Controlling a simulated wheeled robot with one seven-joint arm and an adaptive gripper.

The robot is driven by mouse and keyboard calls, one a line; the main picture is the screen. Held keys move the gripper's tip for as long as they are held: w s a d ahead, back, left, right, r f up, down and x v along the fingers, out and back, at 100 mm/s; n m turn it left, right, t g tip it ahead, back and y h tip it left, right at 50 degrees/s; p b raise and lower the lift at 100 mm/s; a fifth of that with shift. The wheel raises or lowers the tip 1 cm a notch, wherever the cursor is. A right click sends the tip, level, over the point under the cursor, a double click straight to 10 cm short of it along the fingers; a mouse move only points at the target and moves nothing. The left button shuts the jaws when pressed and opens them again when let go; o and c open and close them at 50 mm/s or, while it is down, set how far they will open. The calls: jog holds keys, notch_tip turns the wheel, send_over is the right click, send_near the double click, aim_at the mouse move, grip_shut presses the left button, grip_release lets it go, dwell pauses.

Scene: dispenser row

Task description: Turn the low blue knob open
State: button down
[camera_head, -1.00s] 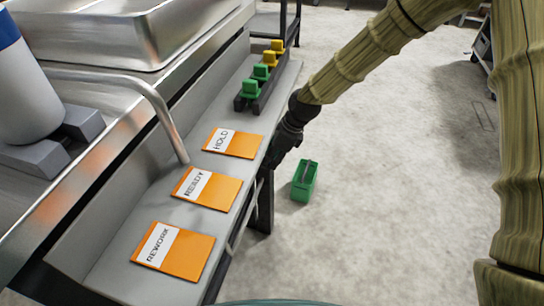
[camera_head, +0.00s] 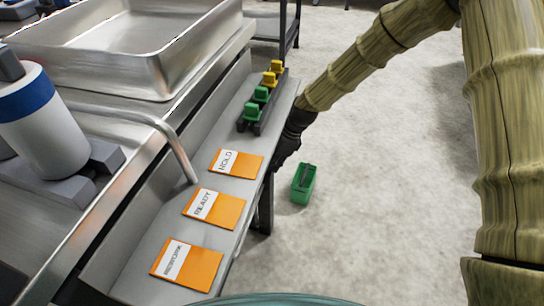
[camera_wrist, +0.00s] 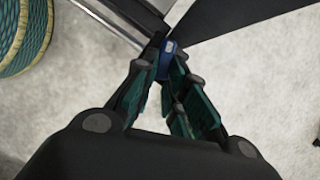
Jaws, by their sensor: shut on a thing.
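The blue knob (camera_wrist: 168,58) shows in the wrist view, at the tips of my gripper (camera_wrist: 166,72). The fingers lie on both sides of it and are closed on it. Only a small part of the knob shows between the fingertips; how far it is turned cannot be told. In the head view my gripper (camera_head: 283,152) is low beside the right edge of the grey shelf, and the blue knob is hidden there.
Orange cards (camera_head: 236,164) lie on the grey shelf (camera_head: 190,255), with green and yellow blocks (camera_head: 262,94) at its far end. A green bin (camera_head: 303,183) stands on the floor to the right. Open floor lies beyond it.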

jog(key=n+p, duration=0.1)
jog(key=p, duration=0.1)
jog(key=n+g+p, duration=0.1)
jog(key=n+p, duration=0.1)
jog(key=w+n+p, duration=0.1)
jog(key=p, duration=0.1)
jog(key=shift+a+r+n+g+h+p, duration=0.15)
jog(key=shift+r+n+g+h+p, duration=0.15)
jog(key=shift+n+g+p, duration=0.1)
jog(key=shift+w+a+f+n+g+h+p, duration=0.2)
jog(key=shift+n+p, duration=0.25)
jog(key=shift+n, duration=0.3)
jog(key=shift+w+d+n+g+h+p, duration=0.1)
jog(key=shift+n+g+p, duration=0.15)
jog(key=shift+n+p, duration=0.35)
jog(key=shift+w+a+f+n+g+h+p, duration=0.15)
jog(key=shift+n+g+p, duration=0.15)
jog(key=shift+n, duration=0.55)
jog(key=shift+s, duration=0.1)
jog(key=c, duration=1.5)
grip_release()
jog(key=shift+o, duration=0.2)
jog(key=shift+r, duration=0.1)
jog(key=v, duration=1.2)
